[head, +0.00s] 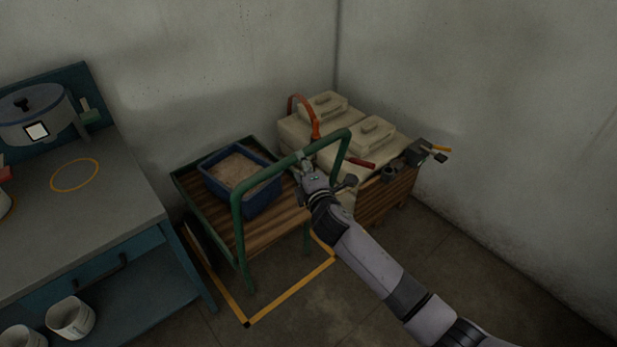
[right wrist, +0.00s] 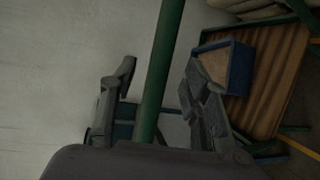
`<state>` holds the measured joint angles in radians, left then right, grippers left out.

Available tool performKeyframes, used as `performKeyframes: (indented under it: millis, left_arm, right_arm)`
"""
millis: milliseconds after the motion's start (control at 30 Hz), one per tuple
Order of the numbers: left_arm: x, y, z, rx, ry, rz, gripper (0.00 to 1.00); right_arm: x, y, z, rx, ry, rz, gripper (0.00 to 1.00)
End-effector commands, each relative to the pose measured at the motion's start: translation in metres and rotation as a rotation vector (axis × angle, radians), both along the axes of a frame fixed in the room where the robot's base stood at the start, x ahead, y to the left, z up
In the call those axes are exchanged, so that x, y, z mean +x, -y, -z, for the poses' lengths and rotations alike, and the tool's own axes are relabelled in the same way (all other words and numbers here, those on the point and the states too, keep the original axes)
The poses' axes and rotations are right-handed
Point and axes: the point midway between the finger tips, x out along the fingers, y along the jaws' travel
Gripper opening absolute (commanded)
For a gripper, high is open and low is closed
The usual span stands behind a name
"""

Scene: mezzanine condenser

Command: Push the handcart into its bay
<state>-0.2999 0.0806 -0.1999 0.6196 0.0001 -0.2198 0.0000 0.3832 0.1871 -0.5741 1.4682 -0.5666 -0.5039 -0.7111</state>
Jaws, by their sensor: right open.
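The handcart (head: 279,228) has a green tube frame, a slatted wooden deck and a raised push handle (head: 240,213). In the right wrist view its green bar (right wrist: 161,65) runs between the fingers of my right gripper (right wrist: 156,90). In the head view my right gripper (head: 303,167) is open at the handle bar; I cannot tell whether it touches. The bay is a yellow floor outline (head: 290,293) under and in front of the cart. My left gripper is out of view.
A blue bin (head: 262,197) with pale contents rides on the cart. A workbench (head: 120,200) stands close on the left. Floor at the lower right is clear.

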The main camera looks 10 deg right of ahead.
Motion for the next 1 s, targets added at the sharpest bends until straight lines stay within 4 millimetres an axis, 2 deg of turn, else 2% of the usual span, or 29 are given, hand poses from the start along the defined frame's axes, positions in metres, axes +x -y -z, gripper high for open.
performKeyframes:
  millis: [100, 333, 900, 1000]
  left_arm:
    - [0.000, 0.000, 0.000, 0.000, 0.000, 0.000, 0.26]
    - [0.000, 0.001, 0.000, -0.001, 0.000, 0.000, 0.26]
    - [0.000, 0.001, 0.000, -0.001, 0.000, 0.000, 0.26]
    - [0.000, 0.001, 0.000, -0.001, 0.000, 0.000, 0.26]
  right_arm:
    - [-0.022, 0.003, -0.003, 0.000, -0.001, -0.001, 0.43]
    - [-0.046, 0.006, -0.008, -0.001, 0.000, -0.001, 0.43]
    - [-0.051, 0.007, -0.009, 0.001, 0.000, 0.000, 0.43]
    - [-0.052, 0.010, 0.003, 0.015, -0.025, 0.007, 0.43]
